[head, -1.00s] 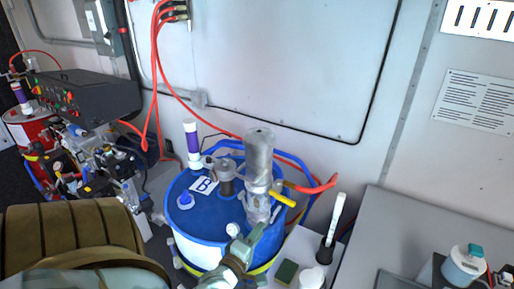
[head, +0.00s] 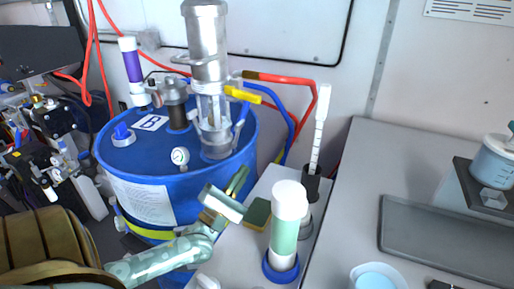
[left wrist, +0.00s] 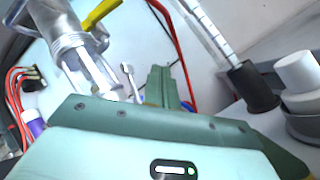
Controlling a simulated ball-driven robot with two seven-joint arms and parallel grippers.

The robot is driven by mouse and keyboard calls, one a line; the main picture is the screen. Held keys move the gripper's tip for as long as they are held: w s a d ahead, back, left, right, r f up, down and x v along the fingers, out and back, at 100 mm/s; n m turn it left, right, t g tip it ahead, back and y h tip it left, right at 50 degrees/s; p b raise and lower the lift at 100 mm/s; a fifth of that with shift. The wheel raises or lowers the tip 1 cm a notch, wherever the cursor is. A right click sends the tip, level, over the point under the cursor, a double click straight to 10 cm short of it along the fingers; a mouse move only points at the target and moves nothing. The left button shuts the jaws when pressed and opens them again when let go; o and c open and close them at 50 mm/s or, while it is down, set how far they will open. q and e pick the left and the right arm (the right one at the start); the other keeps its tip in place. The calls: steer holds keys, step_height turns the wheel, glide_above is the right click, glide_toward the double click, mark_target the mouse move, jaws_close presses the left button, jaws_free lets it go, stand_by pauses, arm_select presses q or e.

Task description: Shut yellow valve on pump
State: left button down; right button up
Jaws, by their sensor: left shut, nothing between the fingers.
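The yellow valve (head: 243,94) is a lever on the right side of the silver pump (head: 207,60). It points right and slightly down, at the level of the red hose joint. The pump stands upright on the blue drum (head: 150,185) marked B. My left gripper (head: 238,178) is shut and empty, pointing up by the drum's right front edge, below and apart from the valve. In the left wrist view the shut fingers (left wrist: 163,85) point up, with the yellow valve (left wrist: 101,14) beyond them to the upper left. My right gripper is not in view.
Red hoses (head: 285,78) run behind. A grey counter (head: 420,170) lies right.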

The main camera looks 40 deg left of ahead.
mark_target(242, 95)
arm_select(q)
steer(key=w+a+r+n+t+y+p, duration=0.1)
steer(key=w+r+n, duration=0.1)
steer(key=r+n, duration=0.3)
steer(key=w+a+r+n+t+y+p, duration=0.1)
steer(key=w+r+n+y, duration=0.1)
steer(key=r+n, duration=0.3)
step_height(242, 95, up, 4)
steer(key=shift+w+f+n, duration=0.1)
steer(key=shift+w+n, duration=0.2)
steer(key=shift+w, duration=0.25)
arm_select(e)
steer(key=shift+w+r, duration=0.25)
arm_select(q)
steer(key=shift+a, duration=0.1)
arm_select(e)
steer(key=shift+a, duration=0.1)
